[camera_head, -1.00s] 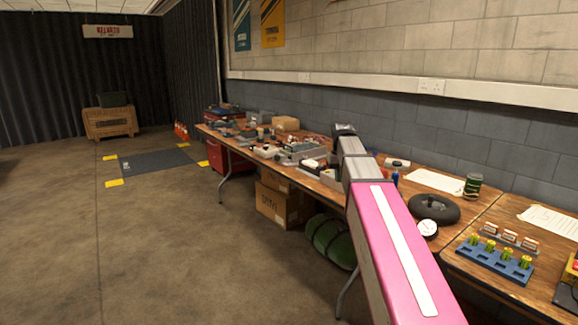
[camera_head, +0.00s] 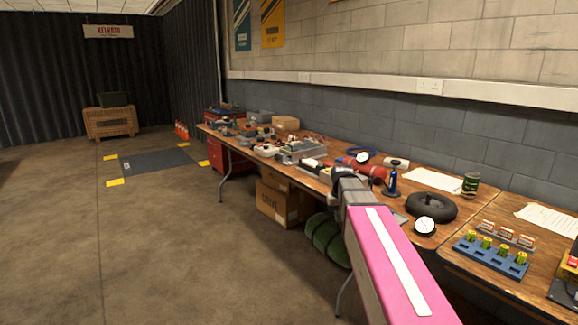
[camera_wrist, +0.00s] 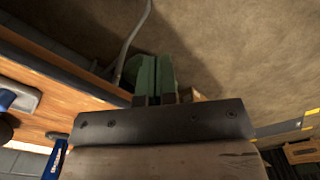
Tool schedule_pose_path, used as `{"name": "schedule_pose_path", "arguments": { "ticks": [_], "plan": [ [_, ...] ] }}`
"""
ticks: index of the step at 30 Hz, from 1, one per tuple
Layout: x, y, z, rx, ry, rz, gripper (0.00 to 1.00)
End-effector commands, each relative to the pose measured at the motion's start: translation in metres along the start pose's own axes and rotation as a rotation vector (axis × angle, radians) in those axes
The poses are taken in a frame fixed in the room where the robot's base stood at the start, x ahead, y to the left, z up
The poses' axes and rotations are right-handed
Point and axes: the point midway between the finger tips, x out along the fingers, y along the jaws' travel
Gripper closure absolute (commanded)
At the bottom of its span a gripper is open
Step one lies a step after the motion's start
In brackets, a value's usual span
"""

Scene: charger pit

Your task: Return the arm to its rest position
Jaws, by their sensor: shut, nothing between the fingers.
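My pink arm link with a white stripe (camera_head: 395,265) reaches in from the bottom right of the head view. Its grey forward section (camera_head: 350,188) is over the front edge of the long wooden workbench (camera_head: 415,178). The fingers cannot be made out in the head view. In the wrist view my gripper (camera_wrist: 156,62) shows as two green fingers side by side beyond a dark plate. They are shut and empty, with the concrete floor behind them. The bench edge (camera_wrist: 75,62) runs along the left of that view.
Cardboard boxes (camera_head: 280,204) and a green bundle (camera_head: 328,237) lie underneath. The floor at left is open.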

Motion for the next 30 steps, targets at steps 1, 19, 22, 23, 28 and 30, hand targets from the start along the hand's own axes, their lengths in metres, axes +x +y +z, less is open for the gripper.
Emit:
{"name": "schedule_pose_path", "arguments": {
  "ticks": [1, 19, 22, 23, 28, 30],
  "plan": [
    [0.019, -0.001, 0.017, 0.005, -0.005, 0.000, 1.00],
    [0.170, -0.010, 0.142, 0.060, 0.000, 0.000, 1.00],
    [0.179, -0.010, 0.152, 0.065, 0.001, 0.000, 1.00],
    [0.181, -0.010, 0.154, 0.066, 0.002, 0.000, 1.00],
    [0.185, -0.011, 0.157, 0.068, 0.005, 0.000, 1.00],
    [0.185, -0.011, 0.157, 0.068, 0.005, 0.000, 1.00]
  ]
}}
